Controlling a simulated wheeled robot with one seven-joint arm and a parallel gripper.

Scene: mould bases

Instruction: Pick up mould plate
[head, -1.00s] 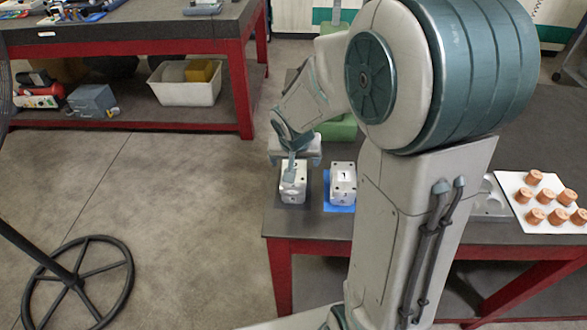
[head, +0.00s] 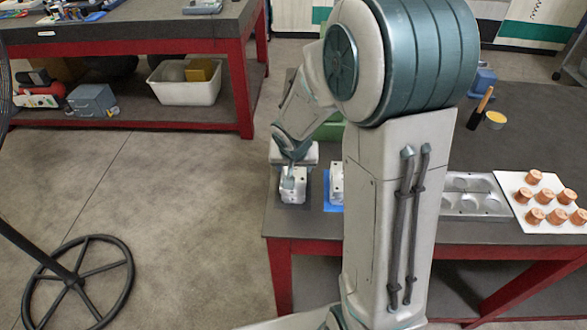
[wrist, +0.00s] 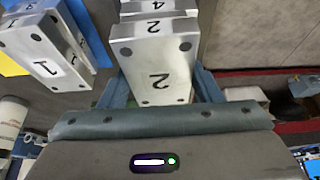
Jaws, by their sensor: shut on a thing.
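A pale metal mould plate marked 2 (wrist: 155,55) fills the middle of the wrist view. My gripper (wrist: 162,88) is shut on it, with a blue finger along each side. In the head view my gripper (head: 289,172) is at the near left part of the table, over a pale mould block (head: 295,196). A part marked 4 (wrist: 152,28) shows just beyond the plate in the wrist view. I cannot tell whether the plate is clear of the block.
A second mould block marked 1 (wrist: 45,55) stands beside it, near a blue mat (head: 333,207); my arm partly hides it in the head view. A metal tray with round hollows (head: 475,207) and a white board with several copper-coloured pieces (head: 548,222) lie to the right.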

